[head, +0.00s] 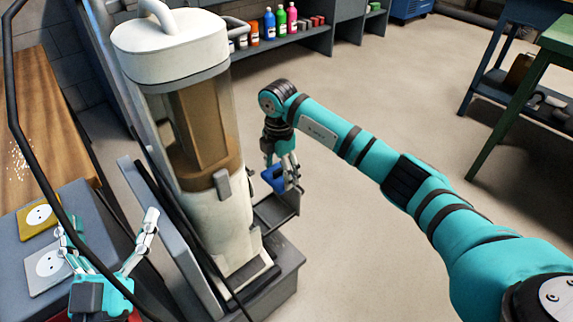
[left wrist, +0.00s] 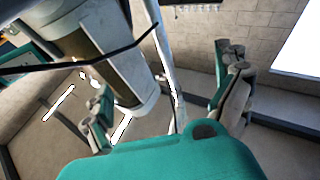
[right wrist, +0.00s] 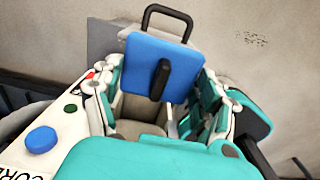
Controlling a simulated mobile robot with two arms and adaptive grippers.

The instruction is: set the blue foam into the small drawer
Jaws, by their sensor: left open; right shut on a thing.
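The blue foam (head: 273,178) is held by my right gripper (head: 281,168), just above the small open drawer (head: 277,211) low on the machine's right side. In the right wrist view the foam (right wrist: 150,52) is a flat blue block with a black bar on its near face, between the two fingers. A black handle loop shows beyond it. Whether the foam touches the drawer I cannot tell; the drawer's inside is mostly hidden. My left gripper (head: 110,228) is open and empty at the lower left, apart from the machine; its spread fingers also show in the left wrist view (left wrist: 165,100).
The tall white machine (head: 222,210) with a clear cylinder stands between my arms. A grey bench (head: 85,210) at left carries a yellow plate (head: 32,224) and a grey plate (head: 45,268). A black cable crosses the left side. The floor right of the machine is clear.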

